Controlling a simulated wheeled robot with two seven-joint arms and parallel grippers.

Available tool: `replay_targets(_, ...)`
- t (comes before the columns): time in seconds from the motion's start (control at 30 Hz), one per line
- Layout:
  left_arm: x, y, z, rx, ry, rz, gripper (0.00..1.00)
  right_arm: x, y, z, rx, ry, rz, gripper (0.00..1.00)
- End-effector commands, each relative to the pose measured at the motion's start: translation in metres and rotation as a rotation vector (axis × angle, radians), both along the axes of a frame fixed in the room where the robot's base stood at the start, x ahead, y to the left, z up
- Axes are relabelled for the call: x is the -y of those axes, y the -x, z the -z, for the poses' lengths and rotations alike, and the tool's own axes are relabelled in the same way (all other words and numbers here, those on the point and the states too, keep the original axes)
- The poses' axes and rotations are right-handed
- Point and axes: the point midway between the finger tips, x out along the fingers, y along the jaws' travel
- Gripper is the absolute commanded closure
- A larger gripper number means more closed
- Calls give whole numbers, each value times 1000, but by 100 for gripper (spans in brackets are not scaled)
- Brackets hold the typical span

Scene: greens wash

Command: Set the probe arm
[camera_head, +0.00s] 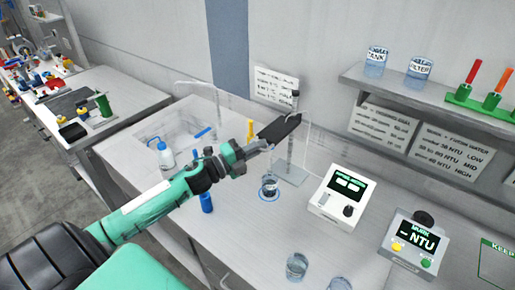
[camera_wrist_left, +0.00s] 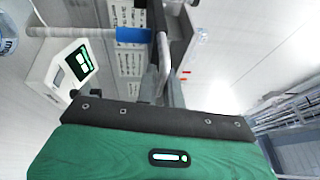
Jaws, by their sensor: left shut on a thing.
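The probe stand (camera_head: 290,165) is a grey plate with a thin upright post, behind a beaker on the bench. My left gripper (camera_head: 268,144) reaches in from the left and is shut on the probe arm by the post. A dark flat piece (camera_head: 280,127) shows just above the fingers. In the left wrist view a grey rod with a blue band (camera_wrist_left: 132,35) runs sideways into the dark parts at the fingers; the exact grip is partly hidden. The beaker (camera_head: 269,187) holds liquid and stands on a blue ring in front of the stand. My right gripper is not in view.
A white meter (camera_head: 343,198) stands right of the beaker, and a grey NTU meter (camera_head: 412,243) further right. Empty-looking glasses (camera_head: 297,266) stand at the front. A shelf (camera_head: 430,95) overhangs the right.

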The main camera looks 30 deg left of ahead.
Motion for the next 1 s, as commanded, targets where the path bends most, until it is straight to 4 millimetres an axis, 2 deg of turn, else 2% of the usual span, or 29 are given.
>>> replay_targets(0.03, -2, -1, -8, 12, 0, -3, 89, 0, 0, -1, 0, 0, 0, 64)
replay_targets(0.13, -2, -1, -8, 12, 0, -3, 70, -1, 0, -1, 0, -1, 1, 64)
replay_targets(0.57, -4, 5, -1, 5, -1, -1, 69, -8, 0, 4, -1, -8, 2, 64)
replay_targets(1.0, -29, 54, 10, 5, -1, -1, 69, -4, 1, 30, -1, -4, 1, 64)
